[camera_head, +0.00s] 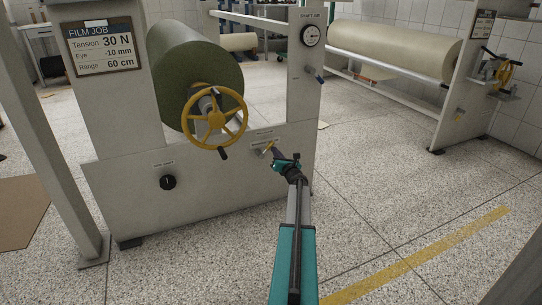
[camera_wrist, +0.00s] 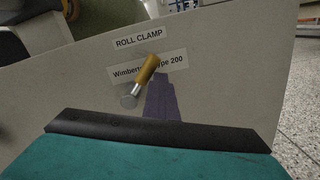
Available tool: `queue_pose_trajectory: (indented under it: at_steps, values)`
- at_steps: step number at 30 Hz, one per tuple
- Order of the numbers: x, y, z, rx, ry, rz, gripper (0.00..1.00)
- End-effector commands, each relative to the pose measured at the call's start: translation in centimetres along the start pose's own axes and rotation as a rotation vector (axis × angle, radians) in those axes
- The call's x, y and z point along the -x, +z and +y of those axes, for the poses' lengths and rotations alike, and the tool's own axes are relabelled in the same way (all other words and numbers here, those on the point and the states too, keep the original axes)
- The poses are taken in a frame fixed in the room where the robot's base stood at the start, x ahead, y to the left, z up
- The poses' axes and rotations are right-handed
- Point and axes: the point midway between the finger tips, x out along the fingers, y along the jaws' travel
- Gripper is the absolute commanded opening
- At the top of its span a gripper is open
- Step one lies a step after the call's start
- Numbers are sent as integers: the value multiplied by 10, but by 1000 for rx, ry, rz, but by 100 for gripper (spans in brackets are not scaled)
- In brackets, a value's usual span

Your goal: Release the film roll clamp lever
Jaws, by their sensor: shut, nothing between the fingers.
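The roll clamp lever (camera_head: 268,146) is a small yellow handle on the pale machine panel, right of the yellow handwheel. In the wrist view the lever (camera_wrist: 148,68) slants from upper right to a silver end at lower left, between the ROLL CLAMP label (camera_wrist: 138,38) and my gripper body. My gripper (camera_head: 275,153) is shut and empty, just below and right of the lever in the head view. Whether it touches the lever cannot be told. Its fingertips do not show clearly in the wrist view.
The yellow handwheel (camera_head: 216,118) with a dark knob stands in front of the green film roll (camera_head: 190,62). A black knob (camera_head: 168,182) is low on the panel. A second machine with a cream roll (camera_head: 395,50) is at right. The speckled floor (camera_head: 390,215) between is open.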

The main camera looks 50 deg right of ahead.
Motion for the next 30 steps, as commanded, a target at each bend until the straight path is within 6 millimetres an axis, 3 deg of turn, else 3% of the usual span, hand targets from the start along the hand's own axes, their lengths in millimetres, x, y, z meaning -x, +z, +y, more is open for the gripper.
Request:
queue_pose_trajectory:
  at_steps: [1, 11, 27, 30]
  values:
    - [-3, 1, 10, 4, 22, -1, 0]
    - [-2, 3, 5, 3, 17, -4, 0]
    - [0, -20, -33, 2, 5, 1, 0]
    - [12, -15, -33, 1, 2, 1, 0]
